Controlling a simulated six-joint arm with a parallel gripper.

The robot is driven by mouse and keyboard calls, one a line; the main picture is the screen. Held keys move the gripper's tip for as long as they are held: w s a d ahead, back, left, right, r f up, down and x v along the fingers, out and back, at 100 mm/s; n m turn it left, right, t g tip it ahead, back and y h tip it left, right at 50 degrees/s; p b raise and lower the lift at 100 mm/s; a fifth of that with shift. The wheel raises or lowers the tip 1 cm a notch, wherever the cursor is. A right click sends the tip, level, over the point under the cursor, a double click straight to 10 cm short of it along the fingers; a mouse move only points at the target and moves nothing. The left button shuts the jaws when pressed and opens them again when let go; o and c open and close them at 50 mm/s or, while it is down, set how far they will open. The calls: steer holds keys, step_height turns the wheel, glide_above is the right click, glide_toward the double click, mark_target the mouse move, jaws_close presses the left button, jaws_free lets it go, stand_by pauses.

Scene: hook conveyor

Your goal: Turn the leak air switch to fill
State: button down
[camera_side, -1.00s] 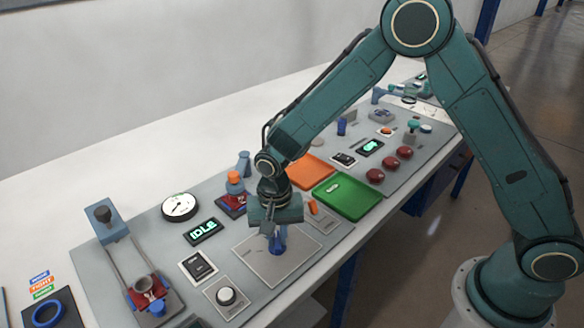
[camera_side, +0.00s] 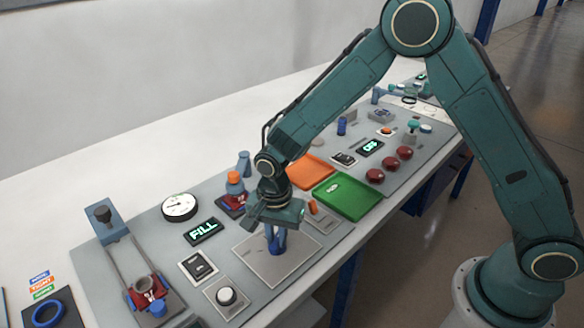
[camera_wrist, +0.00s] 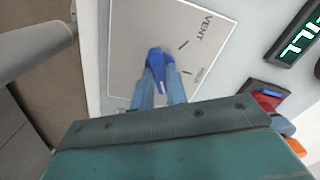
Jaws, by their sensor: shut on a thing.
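The leak air switch is a blue handle (camera_wrist: 155,62) on a light grey square plate (camera_side: 262,264). The plate carries the word VENT and small tick marks in the wrist view; another label is too small to read. My gripper (camera_side: 276,246) points down over the plate and is shut on the blue handle. Its two blue-grey fingers (camera_wrist: 159,88) sit on either side of the handle in the wrist view. The display (camera_side: 202,230) left of the plate reads FILL in green, and part of it shows in the wrist view (camera_wrist: 297,35).
A dial gauge (camera_side: 179,207), a black rocker switch (camera_side: 198,266) and a round knob (camera_side: 226,296) lie to the left. A blue and orange fitting (camera_side: 235,183) stands behind my gripper. Orange (camera_side: 311,171) and green (camera_side: 348,196) trays lie to the right.

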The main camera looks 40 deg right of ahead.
mark_target(277, 239)
steer(key=c, duration=1.4)
jaws_free()
step_height(277, 239, up, 14)
